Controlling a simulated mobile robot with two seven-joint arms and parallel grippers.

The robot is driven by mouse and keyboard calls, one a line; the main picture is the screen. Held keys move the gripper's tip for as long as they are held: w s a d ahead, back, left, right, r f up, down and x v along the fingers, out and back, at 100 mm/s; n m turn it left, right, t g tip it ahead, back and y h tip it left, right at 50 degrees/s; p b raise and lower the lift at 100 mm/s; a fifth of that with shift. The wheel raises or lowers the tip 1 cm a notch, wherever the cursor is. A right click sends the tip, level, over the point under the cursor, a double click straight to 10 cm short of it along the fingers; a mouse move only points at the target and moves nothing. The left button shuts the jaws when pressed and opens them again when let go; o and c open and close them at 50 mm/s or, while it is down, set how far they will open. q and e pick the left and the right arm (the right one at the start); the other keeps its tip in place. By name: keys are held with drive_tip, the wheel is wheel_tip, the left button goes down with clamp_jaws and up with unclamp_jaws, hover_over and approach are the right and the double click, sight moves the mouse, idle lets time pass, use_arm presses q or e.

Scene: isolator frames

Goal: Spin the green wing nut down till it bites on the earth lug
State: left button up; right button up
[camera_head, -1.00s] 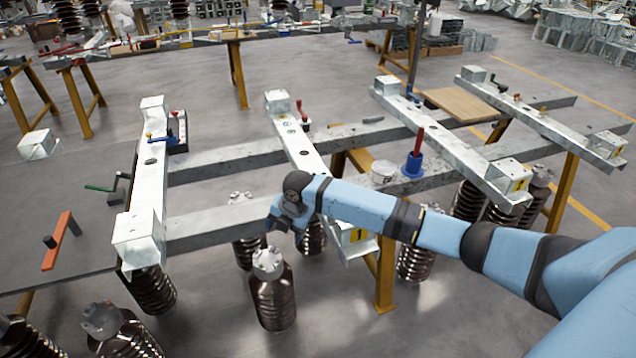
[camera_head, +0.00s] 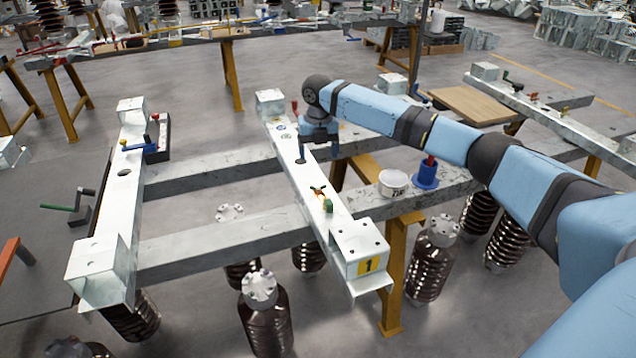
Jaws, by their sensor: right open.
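At this size I cannot tell how far down the nut sits or make out the earth lug clearly. My right gripper (camera_head: 318,157) is open, with its fingers pointing down over the same beam, farther along it than the nut and apart from it. I see nothing between the fingers. My left gripper is out of view.
A white round tub (camera_head: 393,183) and a blue cup with a red-handled tool (camera_head: 426,175) stand on the grey rail to the right. A left white beam (camera_head: 125,205) carries a blue-handled clamp (camera_head: 140,147). Ribbed brown insulators (camera_head: 266,318) stand below.

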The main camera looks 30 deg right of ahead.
sight(318, 188)
wheel_tip(318, 188, down, 11)
drive_tip(key=shift+f+b, duration=0.1)
drive_tip(key=shift+b, duration=0.7)
drive_tip(key=c, duration=0.9)
